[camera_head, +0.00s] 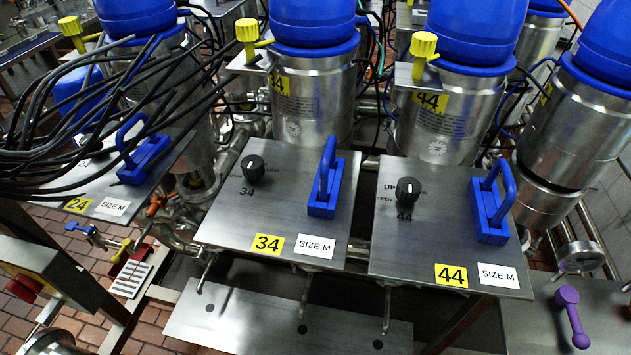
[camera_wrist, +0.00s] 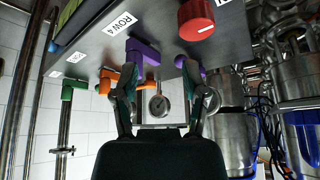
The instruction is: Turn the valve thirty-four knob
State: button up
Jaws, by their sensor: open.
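The valve thirty-four knob (camera_head: 252,167) is a small black round knob with a white pointer line, on a flat metal panel (camera_head: 225,222) in the head view. "34" is printed below it, and a yellow "34" label (camera_head: 268,244) sits at the panel's front edge. The pointer line looks roughly upright in the picture. My gripper (camera_wrist: 160,88) shows only in the wrist view, open with its two fingers spread and nothing seen between them. The thirty-four knob cannot be made out in the wrist view.
A blue handle (camera_head: 325,185) stands right of the knob. Panel 44 with a similar knob (camera_head: 407,191) lies to the right. Black cables (camera_head: 95,100) hang over panel 24 at left. The wrist view shows a red knob (camera_wrist: 198,18) and an orange handle (camera_wrist: 108,80) near my fingers.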

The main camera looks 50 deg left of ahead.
aim_at(252, 166)
jog(key=u, duration=2.05)
